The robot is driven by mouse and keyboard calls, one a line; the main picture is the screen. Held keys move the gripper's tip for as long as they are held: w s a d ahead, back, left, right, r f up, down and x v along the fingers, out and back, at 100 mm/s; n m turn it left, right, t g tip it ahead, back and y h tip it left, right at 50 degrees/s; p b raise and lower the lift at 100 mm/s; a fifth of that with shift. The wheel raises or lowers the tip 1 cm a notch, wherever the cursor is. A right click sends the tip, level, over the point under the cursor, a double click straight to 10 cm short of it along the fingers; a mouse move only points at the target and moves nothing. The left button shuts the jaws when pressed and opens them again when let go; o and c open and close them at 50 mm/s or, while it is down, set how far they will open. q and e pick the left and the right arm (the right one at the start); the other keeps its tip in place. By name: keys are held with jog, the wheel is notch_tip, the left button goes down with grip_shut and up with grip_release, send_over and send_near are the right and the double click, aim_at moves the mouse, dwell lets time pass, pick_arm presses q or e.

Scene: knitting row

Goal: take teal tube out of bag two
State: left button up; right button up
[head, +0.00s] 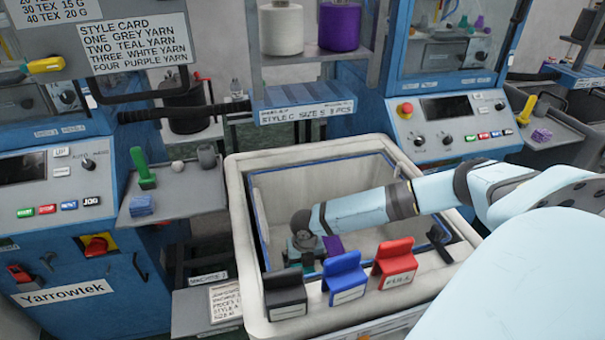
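A large cream bag (240,215) with a blue inner frame stands open in the middle of the head view. My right arm comes in from the right and reaches down into it. My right gripper (305,256) is low inside, near the bag's front left corner. Its fingers are small and partly hidden by the front rim and clips, so I cannot tell whether they hold anything. A purple piece (333,245) lies beside the gripper. My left gripper is not in view.
Black (285,294), blue (345,278) and red (395,262) clips stand on the bag's front rim. Blue machines flank the bag. A yarn rack (305,106) hangs behind it.

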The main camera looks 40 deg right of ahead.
jog(key=f, duration=0.3)
jog(key=shift+w+f, duration=0.3)
jog(key=shift+f, duration=0.1)
jog(key=c, duration=0.9)
jog(key=shift+r, duration=0.15)
